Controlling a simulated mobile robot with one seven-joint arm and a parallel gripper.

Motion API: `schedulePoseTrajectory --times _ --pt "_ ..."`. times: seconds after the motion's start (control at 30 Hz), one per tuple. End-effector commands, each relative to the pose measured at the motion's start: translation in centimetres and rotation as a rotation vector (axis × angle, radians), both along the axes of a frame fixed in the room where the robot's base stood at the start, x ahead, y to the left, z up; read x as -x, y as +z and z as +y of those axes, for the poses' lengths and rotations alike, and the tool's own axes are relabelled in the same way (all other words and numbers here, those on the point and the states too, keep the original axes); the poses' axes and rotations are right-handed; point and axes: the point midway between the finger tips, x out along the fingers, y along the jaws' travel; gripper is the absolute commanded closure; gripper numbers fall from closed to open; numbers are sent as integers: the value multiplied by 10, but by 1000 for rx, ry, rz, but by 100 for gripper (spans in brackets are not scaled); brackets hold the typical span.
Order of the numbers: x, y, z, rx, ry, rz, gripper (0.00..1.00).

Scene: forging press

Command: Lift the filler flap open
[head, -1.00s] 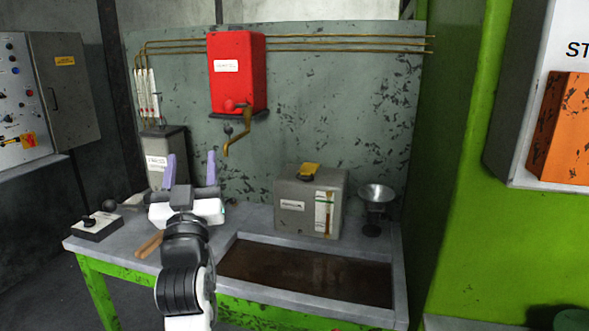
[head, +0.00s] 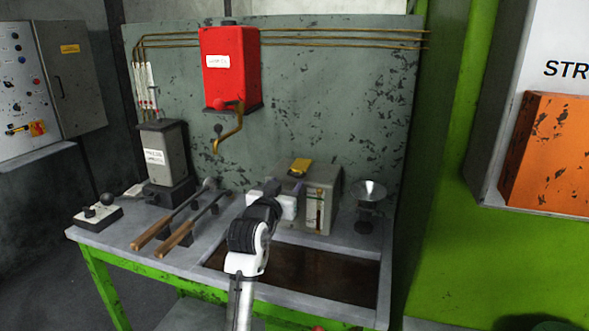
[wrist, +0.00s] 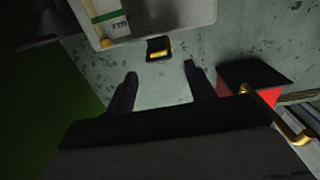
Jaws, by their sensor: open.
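The filler flap (head: 301,165) is a small yellow lid on top of a grey box (head: 318,207) with a sight gauge on its front. It looks shut. In the wrist view the flap (wrist: 158,52) shows a yellow edge and a dark body, ahead of and between my fingertips. My gripper (head: 297,189) is in front of the grey box, and its fingers are partly hidden by my wrist. In the wrist view my gripper (wrist: 160,78) is open, with nothing between the fingers. It appears apart from the flap.
A red box (head: 232,68) with a brass crank (head: 234,130) hangs on the back panel, up and left. Two wooden-handled levers (head: 175,238) lie left of my arm. A metal funnel cup (head: 369,190) stands right of the grey box. A sunken tray (head: 320,280) is in front.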

Motion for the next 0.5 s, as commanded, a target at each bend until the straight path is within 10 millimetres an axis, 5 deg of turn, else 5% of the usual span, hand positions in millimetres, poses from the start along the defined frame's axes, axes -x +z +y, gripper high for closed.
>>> schedulePoseTrajectory --times 0.2,0.5 --pt "-44 4 -15 0 -1 1 46" --pt "-77 2 -25 -1 0 -1 46"
